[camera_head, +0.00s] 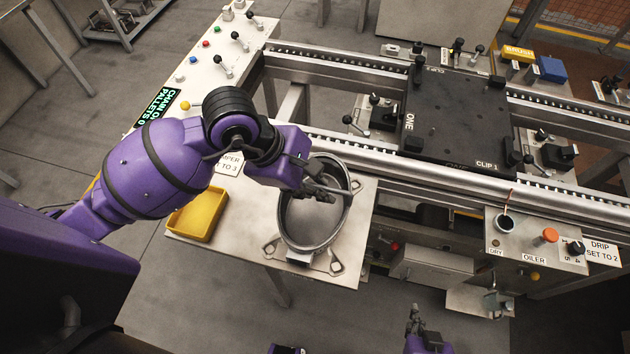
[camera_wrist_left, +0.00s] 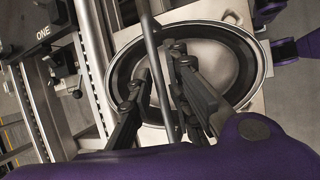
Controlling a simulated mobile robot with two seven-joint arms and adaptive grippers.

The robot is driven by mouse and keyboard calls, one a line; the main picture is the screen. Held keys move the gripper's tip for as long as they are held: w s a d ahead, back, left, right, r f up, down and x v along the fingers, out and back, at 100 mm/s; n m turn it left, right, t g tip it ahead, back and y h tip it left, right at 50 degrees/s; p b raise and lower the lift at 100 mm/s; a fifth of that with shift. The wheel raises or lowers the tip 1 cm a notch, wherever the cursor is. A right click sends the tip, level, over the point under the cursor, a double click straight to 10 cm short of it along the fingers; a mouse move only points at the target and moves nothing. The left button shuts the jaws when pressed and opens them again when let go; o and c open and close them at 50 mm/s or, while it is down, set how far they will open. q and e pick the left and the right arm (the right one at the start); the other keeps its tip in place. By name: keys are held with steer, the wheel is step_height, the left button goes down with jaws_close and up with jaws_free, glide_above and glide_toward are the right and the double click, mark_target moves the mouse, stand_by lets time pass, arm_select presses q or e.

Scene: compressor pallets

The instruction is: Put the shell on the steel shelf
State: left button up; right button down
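The shell (camera_head: 313,235) is an oval grey metal bowl, open at the top, standing on a pale side table (camera_head: 345,270). It fills much of the left wrist view (camera_wrist_left: 250,65), with a thin bar (camera_wrist_left: 152,50) running across it. My left gripper (camera_head: 325,187) is over the shell's upper part. In the left wrist view its two black fingers (camera_wrist_left: 162,68) are apart, one on each side of the bar. My right gripper (camera_head: 414,322) is low in the head view, away from the shell; its finger gap is too small to judge. I cannot tell for sure which surface is the steel shelf.
A yellow tray (camera_head: 197,214) is left of the shell. A conveyor with a black pallet (camera_head: 459,125) runs behind. A grey metal rack (camera_head: 140,22) stands at the upper left. An oiler box (camera_head: 548,252) and a small steel ledge (camera_head: 465,300) are at the right.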

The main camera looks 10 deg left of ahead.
arm_select(q)
steer(key=shift+o, duration=0.4)
steer(key=v, duration=1.2)
steer(key=shift+s, duration=0.1)
